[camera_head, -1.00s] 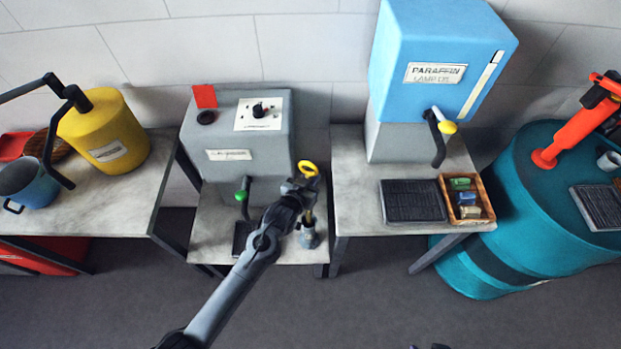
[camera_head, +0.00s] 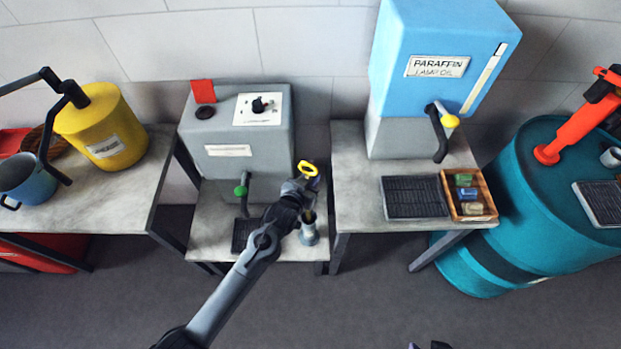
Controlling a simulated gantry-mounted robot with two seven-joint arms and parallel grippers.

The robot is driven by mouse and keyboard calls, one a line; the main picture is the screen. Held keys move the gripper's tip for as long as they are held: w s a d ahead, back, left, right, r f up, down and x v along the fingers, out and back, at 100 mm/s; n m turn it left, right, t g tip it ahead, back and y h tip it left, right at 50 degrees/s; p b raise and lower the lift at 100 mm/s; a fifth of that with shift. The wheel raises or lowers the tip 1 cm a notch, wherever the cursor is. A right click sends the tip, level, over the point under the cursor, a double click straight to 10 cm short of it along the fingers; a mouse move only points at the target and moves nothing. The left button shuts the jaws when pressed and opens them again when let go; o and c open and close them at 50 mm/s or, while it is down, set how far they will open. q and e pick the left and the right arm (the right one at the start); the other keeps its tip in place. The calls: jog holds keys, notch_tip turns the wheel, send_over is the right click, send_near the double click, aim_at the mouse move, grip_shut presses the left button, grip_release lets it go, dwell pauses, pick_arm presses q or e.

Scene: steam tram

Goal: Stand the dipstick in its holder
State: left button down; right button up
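The dipstick's yellow ring handle (camera_head: 308,168) shows just above the tip of my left gripper (camera_head: 302,187), at the front right of the middle bench. The gripper appears shut on the dipstick below the ring. Its fingers and the arm hide much of the shaft. A small grey-blue cylindrical holder (camera_head: 309,234) stands on the bench directly below. The shaft seems to run down toward the holder's mouth, but I cannot tell whether its tip is inside. At the bottom edge only a dark sliver shows, perhaps my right gripper; its fingers cannot be made out.
A grey dispenser (camera_head: 238,140) with a green-tipped tap stands behind the holder, a dark drip grid (camera_head: 246,235) beside it. To the right are the blue paraffin tank (camera_head: 440,65), a black tray (camera_head: 414,197) and a wooden box (camera_head: 470,216). A yellow can (camera_head: 103,130) stands left.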

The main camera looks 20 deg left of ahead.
pick_arm(q)
jog(key=shift+f+b, duration=0.9)
jog(key=shift+f, duration=0.75)
jog(key=shift+f+b, duration=0.6)
jog(key=shift+f, duration=0.35)
jog(key=shift+f+b, duration=0.45)
jog(key=shift+f, duration=0.25)
jog(key=shift+f+b, duration=0.6)
jog(key=shift+f, duration=0.4)
jog(key=shift+f+b, duration=0.6)
jog(key=shift+f, duration=0.35)
jog(key=shift+f+b, duration=0.6)
jog(key=shift+f, duration=0.3)
jog(key=shift+f+b, duration=0.35)
jog(key=shift+f, duration=0.25)
